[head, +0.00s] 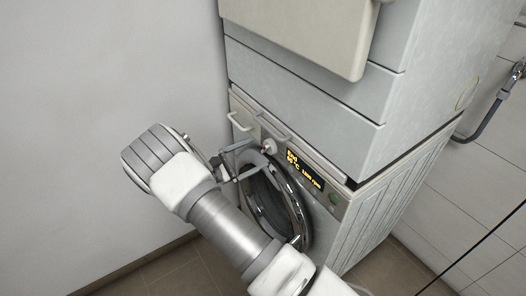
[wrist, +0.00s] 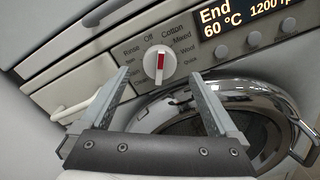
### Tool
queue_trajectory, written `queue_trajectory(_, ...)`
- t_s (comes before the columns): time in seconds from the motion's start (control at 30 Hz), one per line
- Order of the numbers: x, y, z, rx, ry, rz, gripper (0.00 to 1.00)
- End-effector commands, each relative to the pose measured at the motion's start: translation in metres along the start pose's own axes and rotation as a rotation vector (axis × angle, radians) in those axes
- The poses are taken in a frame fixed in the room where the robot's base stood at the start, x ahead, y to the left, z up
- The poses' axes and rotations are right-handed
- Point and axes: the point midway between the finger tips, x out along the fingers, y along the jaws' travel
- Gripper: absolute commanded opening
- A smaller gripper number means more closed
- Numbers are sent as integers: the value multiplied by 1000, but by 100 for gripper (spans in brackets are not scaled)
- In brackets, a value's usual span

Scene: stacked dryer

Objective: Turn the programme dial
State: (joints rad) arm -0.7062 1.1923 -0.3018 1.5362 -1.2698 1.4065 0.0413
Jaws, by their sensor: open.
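The programme dial (wrist: 159,62) is a round white knob with a raised grip and a red mark. It is on the front panel, ringed by labels such as Rinse, Off, Cotton, Mixed and Wool. The red mark points up in the wrist view, near Off and Cotton; I cannot tell exactly which. My gripper (wrist: 160,77) is open, one finger to each side of the dial and a little below it in the picture, with nothing between them. The dial also shows in the head view (head: 269,146), right beside my gripper (head: 246,160). Contact cannot be told.
A lit display (wrist: 238,18) reads End, 60 °C and 1200 rpm, with round buttons (wrist: 254,39) below it. The chrome-rimmed round door (head: 297,205) is below the dial. A drawer handle (head: 240,122) sticks out to the left. Another appliance (head: 300,92) is stacked above.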

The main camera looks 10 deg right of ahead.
Motion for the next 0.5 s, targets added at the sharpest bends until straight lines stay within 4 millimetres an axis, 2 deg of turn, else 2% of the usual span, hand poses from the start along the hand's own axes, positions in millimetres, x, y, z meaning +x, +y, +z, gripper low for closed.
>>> queue_trajectory(0.1,20,0,0,0,-1,-2,96)
queue_trajectory(0.2,30,0,0,0,0,-1,96)
queue_trajectory(0.5,39,0,0,0,1,0,96)
